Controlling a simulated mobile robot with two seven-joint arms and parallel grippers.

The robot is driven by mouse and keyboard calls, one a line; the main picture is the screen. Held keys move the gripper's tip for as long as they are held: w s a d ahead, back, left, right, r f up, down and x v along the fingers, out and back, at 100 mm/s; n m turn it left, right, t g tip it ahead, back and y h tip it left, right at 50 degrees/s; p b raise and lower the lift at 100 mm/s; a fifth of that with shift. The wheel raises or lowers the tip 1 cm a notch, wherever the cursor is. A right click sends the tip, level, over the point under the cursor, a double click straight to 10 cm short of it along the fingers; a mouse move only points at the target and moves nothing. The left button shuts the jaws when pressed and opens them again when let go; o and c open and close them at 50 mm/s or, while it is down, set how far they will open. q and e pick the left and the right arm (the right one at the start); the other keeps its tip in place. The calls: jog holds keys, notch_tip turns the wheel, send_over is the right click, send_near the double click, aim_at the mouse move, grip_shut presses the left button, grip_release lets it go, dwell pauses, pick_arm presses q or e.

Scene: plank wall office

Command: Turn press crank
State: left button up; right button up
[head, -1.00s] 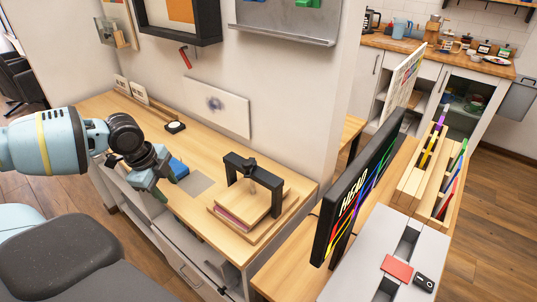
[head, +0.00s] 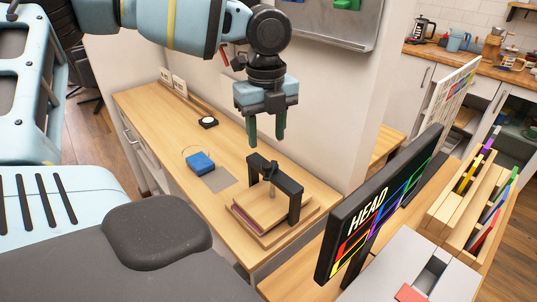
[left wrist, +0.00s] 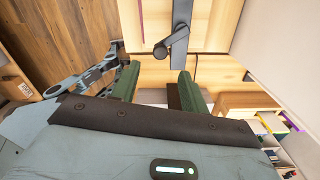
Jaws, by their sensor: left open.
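The press (head: 262,213) stands on the wooden counter. It has a dark frame (head: 289,187) over wooden boards with a pinkish layer between them. Its dark crank (head: 271,168) sits on top of the frame's crossbar, with a screw below it. In the left wrist view the crank (left wrist: 172,42) shows as a dark arm with a round knob, ahead of the fingers. My left gripper (head: 266,138) is open and empty, pointing down above the press, with its green fingers apart and clear of the crank. The right gripper is not in view.
A blue block (head: 200,163) and a grey sheet (head: 218,180) lie on the counter left of the press. A black round item (head: 208,122) is farther back. A wall stands close behind. A dark sign panel (head: 380,205) rises to the right.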

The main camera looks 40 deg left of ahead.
aim_at(268, 164)
pick_arm(q)
jog(key=shift+f, duration=3.6)
grip_shut()
jog(key=shift+w+d+n, duration=0.1)
jog(key=shift+n, duration=0.2)
